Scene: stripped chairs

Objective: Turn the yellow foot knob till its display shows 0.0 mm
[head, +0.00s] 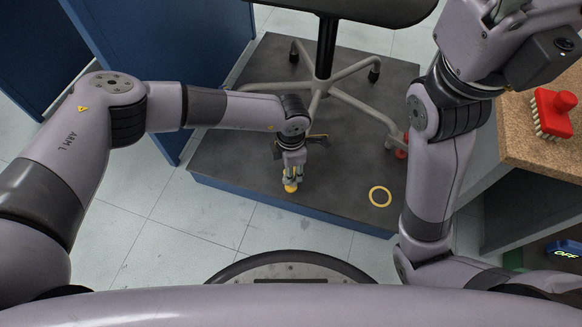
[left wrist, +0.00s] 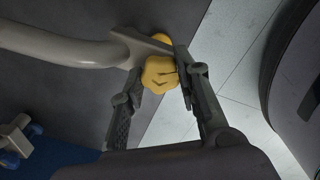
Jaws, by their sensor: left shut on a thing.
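The yellow foot knob (head: 291,187) sits low at the front end of a chair leg, near the platform's front edge. My left gripper (head: 291,176) reaches down to it. In the left wrist view the lobed knob (left wrist: 158,70) lies between the two fingers (left wrist: 160,82) of my left gripper, shut on it. A dark mark shows on the knob's face. A pale chair leg (left wrist: 70,45) runs to the knob from the left. No display reading for the knob can be read in either view. My right arm stands at the right; its fingers are not visible.
The chair base (head: 322,87) stands on a dark platform (head: 235,150) with a blue front. A red foot (head: 402,152) and a yellow ring (head: 380,196) are to the right. A bench (head: 520,140) holds a red brush (head: 553,112).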

